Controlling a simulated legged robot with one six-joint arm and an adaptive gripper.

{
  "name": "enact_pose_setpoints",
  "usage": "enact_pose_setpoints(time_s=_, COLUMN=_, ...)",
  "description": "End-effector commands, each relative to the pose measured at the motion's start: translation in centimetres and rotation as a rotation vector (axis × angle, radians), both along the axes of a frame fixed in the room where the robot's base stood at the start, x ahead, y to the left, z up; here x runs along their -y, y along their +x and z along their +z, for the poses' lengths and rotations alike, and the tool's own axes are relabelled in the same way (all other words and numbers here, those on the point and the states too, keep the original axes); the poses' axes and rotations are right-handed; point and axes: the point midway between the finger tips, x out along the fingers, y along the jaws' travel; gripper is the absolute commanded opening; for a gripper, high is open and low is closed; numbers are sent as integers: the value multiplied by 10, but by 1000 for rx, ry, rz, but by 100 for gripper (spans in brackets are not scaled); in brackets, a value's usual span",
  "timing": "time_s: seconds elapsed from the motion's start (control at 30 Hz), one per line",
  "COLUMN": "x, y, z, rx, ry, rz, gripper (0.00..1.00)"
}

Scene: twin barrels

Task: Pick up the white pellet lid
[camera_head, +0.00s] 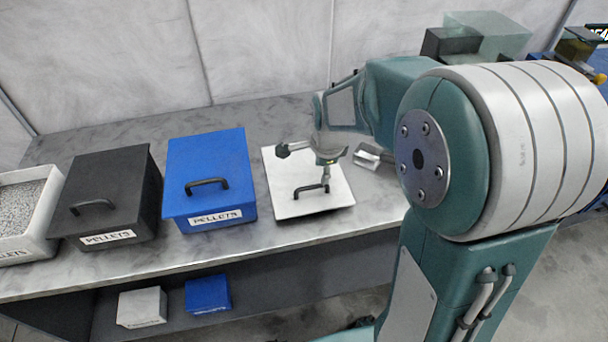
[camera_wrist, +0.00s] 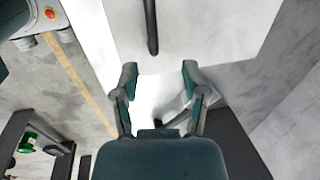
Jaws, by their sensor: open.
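The white pellet lid (camera_head: 283,193) lies flat on the table, right of the blue box, with a black bar handle (camera_head: 312,189) on top. My gripper (camera_head: 312,153) is above the lid, behind the handle in the head view. In the wrist view my gripper (camera_wrist: 159,72) has its fingers spread with nothing between them. The white lid (camera_wrist: 215,28) fills the upper middle there, and the handle (camera_wrist: 151,28) is ahead of the fingertips, apart from them. My gripper covers part of the lid in the head view.
An open white bin of pellets (camera_head: 50,220), a black lidded box (camera_head: 125,190) and a blue lidded box (camera_head: 215,155) stand left of the lid. A metal scoop (camera_head: 369,161) lies right of it. Small white (camera_head: 142,307) and blue (camera_head: 208,294) boxes sit on the lower shelf.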

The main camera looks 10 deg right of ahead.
Motion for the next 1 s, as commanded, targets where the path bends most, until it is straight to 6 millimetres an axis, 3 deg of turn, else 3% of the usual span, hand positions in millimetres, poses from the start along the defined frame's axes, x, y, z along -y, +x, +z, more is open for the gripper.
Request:
enact_pose_setpoints(time_s=0.2, x=-7, y=2, z=-20, rx=-1, ry=-7, rz=5, gripper=57)
enact_pose_setpoints(time_s=0.5, x=-2, y=5, z=-62, rx=-1, ry=-4, rz=5, gripper=57)
enact_pose_setpoints(time_s=0.8, x=-2, y=6, z=-68, rx=2, ry=-5, rz=5, gripper=57)
enact_pose_setpoints(time_s=0.87, x=-3, y=6, z=-68, rx=2, ry=-6, rz=5, gripper=34)
enact_pose_setpoints(time_s=0.93, x=-3, y=6, z=-68, rx=2, ry=-6, rz=5, gripper=3)
enact_pose_setpoints(time_s=1.0, x=-3, y=6, z=-68, rx=2, ry=-6, rz=5, gripper=0)
